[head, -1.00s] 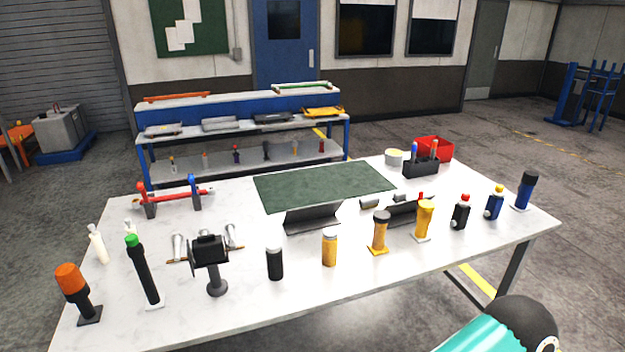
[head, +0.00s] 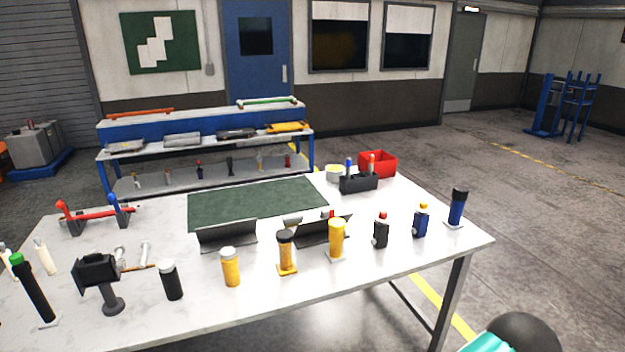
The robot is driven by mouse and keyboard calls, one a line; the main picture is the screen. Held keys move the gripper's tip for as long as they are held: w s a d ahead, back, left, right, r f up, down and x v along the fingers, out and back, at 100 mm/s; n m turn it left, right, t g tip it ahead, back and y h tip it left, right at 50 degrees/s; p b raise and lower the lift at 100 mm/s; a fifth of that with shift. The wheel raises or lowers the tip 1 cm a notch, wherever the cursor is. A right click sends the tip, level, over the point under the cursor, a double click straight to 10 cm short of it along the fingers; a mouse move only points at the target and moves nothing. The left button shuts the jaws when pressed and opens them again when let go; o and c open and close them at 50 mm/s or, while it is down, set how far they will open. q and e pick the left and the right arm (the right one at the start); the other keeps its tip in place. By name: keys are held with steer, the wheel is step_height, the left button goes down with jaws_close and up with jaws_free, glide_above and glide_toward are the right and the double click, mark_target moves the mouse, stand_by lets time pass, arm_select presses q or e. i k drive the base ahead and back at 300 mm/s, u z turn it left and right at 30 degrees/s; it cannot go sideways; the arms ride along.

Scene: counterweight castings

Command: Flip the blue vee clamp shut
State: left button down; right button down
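The blue vee clamp (head: 115,204) is at the left of the white table, on a dark grey block at the right end of a red bar (head: 95,214). Its blue part stands up above the bar, so it looks open, but it is small in the view. A red clamp (head: 64,210) stands up in the same way at the bar's left end. Neither of my grippers is in view. A teal and black part of my own arm shows at the bottom right, apart from the clamps.
A black device on a stand (head: 99,272) and a green-capped black tube (head: 32,288) stand in front of the clamps. Several bottles line the front edge. A green mat (head: 256,203) lies clear right of the clamps. A red bin (head: 378,163) is at the far right.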

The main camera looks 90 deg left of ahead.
mark_target(111, 197)
steer(key=z, duration=1.6)
steer(key=i, duration=0.15)
steer(key=u, duration=3.05)
steer(key=i, duration=0.15)
steer(key=u, duration=1.25)
steer(key=i, duration=0.2)
steer(key=u, duration=1.9)
steer(key=k, duration=0.65)
steer(key=u, duration=0.15)
steer(key=i, duration=0.65)
steer(key=u, duration=0.45)
steer(key=i, duration=0.8)
steer(key=z, duration=0.3)
